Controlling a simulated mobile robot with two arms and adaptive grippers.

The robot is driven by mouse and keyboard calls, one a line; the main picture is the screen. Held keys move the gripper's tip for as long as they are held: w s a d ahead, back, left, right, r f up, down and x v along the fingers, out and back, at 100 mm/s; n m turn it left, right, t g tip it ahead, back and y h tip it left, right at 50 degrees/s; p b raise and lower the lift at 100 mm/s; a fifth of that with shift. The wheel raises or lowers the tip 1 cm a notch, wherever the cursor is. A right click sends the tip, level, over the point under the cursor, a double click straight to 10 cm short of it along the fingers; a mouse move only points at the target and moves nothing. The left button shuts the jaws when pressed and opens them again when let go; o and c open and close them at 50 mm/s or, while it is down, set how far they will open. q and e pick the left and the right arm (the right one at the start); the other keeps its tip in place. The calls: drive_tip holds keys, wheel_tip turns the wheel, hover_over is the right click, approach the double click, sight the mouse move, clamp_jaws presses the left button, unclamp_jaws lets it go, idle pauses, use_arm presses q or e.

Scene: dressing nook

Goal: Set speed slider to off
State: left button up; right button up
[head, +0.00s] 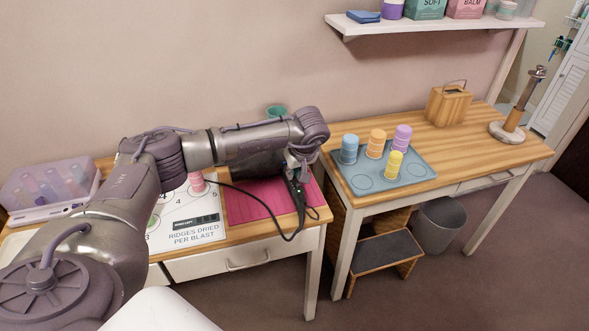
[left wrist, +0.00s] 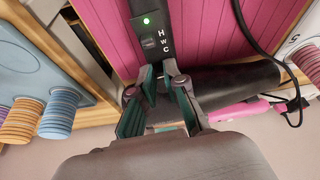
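A black hair dryer handle (head: 296,192) lies over the pink mat (head: 246,204) in the head view. In the left wrist view the handle (left wrist: 140,8) has a lit green light, a small dark slider (left wrist: 149,42) and the letters H, W and C. I cannot read the slider's setting. My left gripper (head: 301,170) hangs over the handle. In the left wrist view its green-padded fingertips (left wrist: 160,74) are partly apart, just below the slider, with nothing clearly held between them. Contact with the handle cannot be told. My right gripper is out of view.
A black cord (head: 262,210) loops over the mat. A printed board (head: 198,225) and a clear case (head: 50,187) are to the left. A blue tray (head: 415,176) with several colored ridged cups is on the right table. A pink tool (left wrist: 240,110) shows in the wrist view.

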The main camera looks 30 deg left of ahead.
sight(298, 183)
use_arm(q)
clamp_jaws()
drive_tip(key=shift+a, duration=0.1)
drive_tip(key=shift+w+a+r+b, duration=0.1)
drive_tip(key=shift+w+a+b, duration=0.35)
drive_tip(key=shift+w+a, duration=0.3)
drive_tip(key=o, duration=0.6)
unclamp_jaws()
drive_tip(key=shift+s, duration=0.15)
drive_tip(key=shift+o, duration=0.2)
drive_tip(key=shift+r, duration=0.15)
drive_tip(key=v, duration=1.2)
